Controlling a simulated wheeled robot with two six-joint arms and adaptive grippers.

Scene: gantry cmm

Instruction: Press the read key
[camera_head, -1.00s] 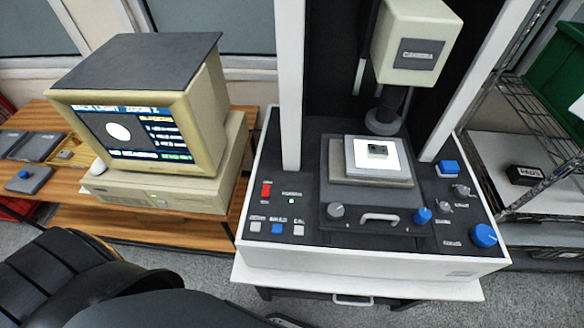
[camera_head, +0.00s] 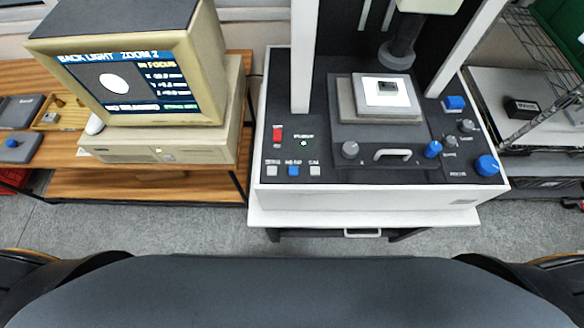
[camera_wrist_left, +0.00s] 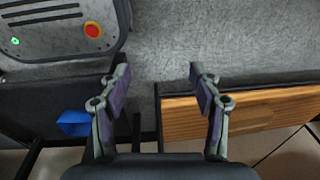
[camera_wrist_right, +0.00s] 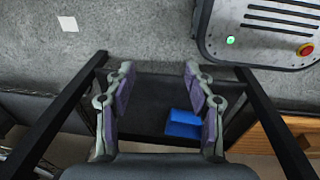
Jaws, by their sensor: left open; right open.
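The measuring machine's dark panel (camera_head: 262,150) is at the right of the head view. A row of three small keys sits at its front left: a white key (camera_head: 273,171), a blue key (camera_head: 293,170) and another white key (camera_head: 314,171). Their labels are too blurred to tell surely which is the read key. The monitor (camera_head: 140,85) shows a bright round shape and lines of text. My left gripper (camera_wrist_left: 158,73) and right gripper (camera_wrist_right: 157,70) are open and empty in their wrist views, away from the keys. Neither shows in the head view.
A red switch (camera_head: 278,134) and a green lamp (camera_head: 304,143) are behind the keys. A stage (camera_head: 345,100) with a small dark part (camera_head: 388,88), a handle (camera_head: 392,153) and several knobs lie to the right. Grey floor (camera_head: 200,224) is open in front.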

